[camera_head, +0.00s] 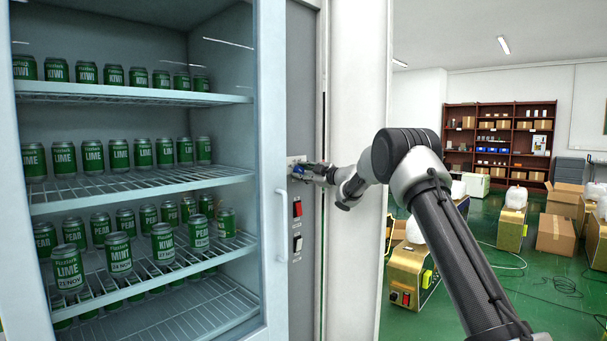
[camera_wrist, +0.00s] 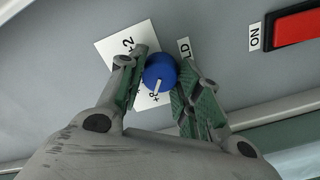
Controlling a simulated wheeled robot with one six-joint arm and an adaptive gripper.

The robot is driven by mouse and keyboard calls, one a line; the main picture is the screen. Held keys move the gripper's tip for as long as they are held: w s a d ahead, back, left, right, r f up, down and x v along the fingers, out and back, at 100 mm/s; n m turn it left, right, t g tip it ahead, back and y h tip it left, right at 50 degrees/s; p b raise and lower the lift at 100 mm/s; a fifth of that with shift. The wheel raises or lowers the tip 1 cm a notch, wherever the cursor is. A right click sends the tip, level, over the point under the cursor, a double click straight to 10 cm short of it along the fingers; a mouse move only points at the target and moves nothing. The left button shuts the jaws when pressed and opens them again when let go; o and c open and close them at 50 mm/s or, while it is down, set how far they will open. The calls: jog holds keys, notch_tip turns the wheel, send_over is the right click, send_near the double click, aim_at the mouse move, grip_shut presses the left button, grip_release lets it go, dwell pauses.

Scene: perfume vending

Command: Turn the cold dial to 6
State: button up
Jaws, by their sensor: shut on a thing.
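The cold dial (camera_wrist: 160,70) is a round blue knob with a white pointer line, on a white plate (camera_wrist: 112,48) fixed to a grey panel. In the wrist view my gripper (camera_wrist: 158,80) has one finger on each side of the knob, closed on it. The pointer line aims toward the lower part of the picture. A "2" shows at the plate's upper part and another mark near the pointer's end; the other numbers are hidden by the fingers. A label ending in "LD" is partly covered. In the head view my gripper (camera_head: 318,173) is at the panel, and the dial is mostly hidden.
The glass-doored cooler (camera_head: 270,120) with green cans stands left. Machines and boxes (camera_head: 556,233) are behind at right.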

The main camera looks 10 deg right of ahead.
jog(key=m, duration=0.6)
jog(key=shift+f, duration=0.1)
jog(key=shift+m, duration=0.3)
dwell(0.3)
jog(key=o, duration=1.1)
jog(key=shift+c, duration=0.2)
jog(key=v, duration=1.2)
